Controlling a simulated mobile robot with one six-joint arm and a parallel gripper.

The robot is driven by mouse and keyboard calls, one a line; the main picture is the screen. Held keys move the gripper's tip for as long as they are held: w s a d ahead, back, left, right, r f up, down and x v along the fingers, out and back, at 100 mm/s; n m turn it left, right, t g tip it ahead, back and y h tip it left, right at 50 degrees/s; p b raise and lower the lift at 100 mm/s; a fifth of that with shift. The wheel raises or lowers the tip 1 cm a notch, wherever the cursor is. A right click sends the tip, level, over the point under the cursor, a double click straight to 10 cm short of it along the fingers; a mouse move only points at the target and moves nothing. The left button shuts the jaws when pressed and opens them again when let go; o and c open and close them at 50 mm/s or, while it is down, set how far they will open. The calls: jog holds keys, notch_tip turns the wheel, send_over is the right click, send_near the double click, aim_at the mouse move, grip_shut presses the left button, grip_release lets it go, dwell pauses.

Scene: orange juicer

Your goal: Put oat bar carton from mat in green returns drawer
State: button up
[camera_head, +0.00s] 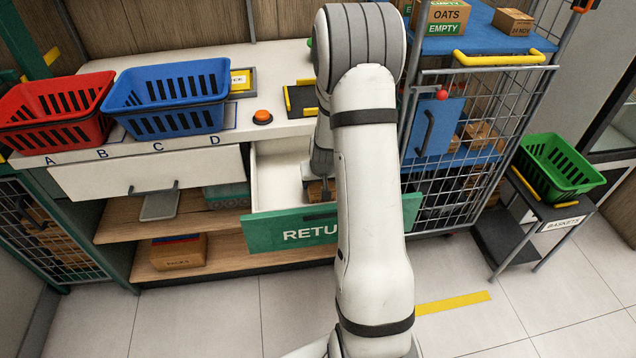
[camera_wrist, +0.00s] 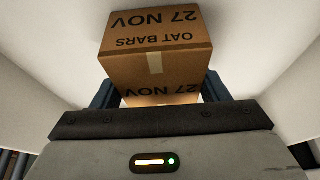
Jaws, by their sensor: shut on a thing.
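The oat bar carton (camera_wrist: 155,68) is a brown box marked "OAT BARS" and "27 NOV". My gripper (camera_wrist: 158,98) is shut on it, with a dark finger on each side, in the wrist view. The green-fronted returns drawer (camera_head: 285,232) is pulled open and has pale inner walls. In the head view my gripper reaches down inside the drawer, and a small part of the carton (camera_head: 316,191) shows there. My arm covers much of the drawer's right side. I cannot tell whether the carton touches the drawer floor.
A red basket (camera_head: 52,112) and a blue basket (camera_head: 165,98) stand on the white counter (camera_head: 275,58). An orange button (camera_head: 262,117) is near the drawer. A wire cage trolley (camera_head: 470,150) stands close on the right. A green basket (camera_head: 560,168) sits on a low stand.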

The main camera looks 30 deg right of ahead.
jog(key=shift+r, duration=0.1)
jog(key=o, duration=1.1)
jog(key=shift+r, duration=0.2)
jog(key=v, duration=1.2)
jog(key=s+a+r+n, duration=0.1)
jog(key=s+a+r, duration=0.3)
jog(key=s, duration=0.3)
jog(key=s+a+r+n+g, duration=0.1)
jog(key=s+a+r, duration=0.3)
jog(key=s+a, duration=0.2)
jog(key=s+a+r+n+y, duration=0.1)
jog(key=s+a+r, duration=0.3)
jog(key=s, duration=0.4)
jog(key=shift+s+a+g+p, duration=0.2)
jog(key=shift+a+g+p, duration=0.25)
jog(key=shift+a, duration=0.1)
